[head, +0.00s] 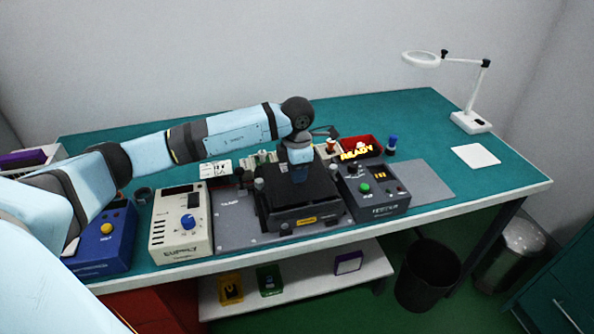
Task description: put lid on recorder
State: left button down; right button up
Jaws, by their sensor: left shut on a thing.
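My left arm reaches in from the left, and its gripper (299,178) points down at the middle of the bench. It is shut on the black lid (318,189), a flat dark plate seen from above. The lid is over the black recorder (290,226), whose front carries a yellow label. I cannot tell whether the lid is fully seated or slightly above the recorder. The fingertips are small and partly merge with the dark lid. My right gripper is not in view.
A cream box with a blue knob (182,240) and a blue box (103,243) stand at left. A dark box with a green button (374,203) is close at right. Behind are a red bin (374,148) and a magnifier lamp (471,119). The bench's right end is mostly clear.

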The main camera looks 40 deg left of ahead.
pick_arm(q)
jog(key=shift+f+b, duration=0.45)
jog(key=shift+b, duration=0.05)
dwell(1.0)
jog(key=c, duration=0.8)
grip_release()
jog(key=shift+c, duration=0.2)
jog(key=shift+r+p, duration=1.35)
jog(key=shift+r, duration=1.15)
jog(key=shift+r+p, duration=1)
jog(key=shift+r, duration=1.05)
jog(key=shift+d+f, duration=0.1)
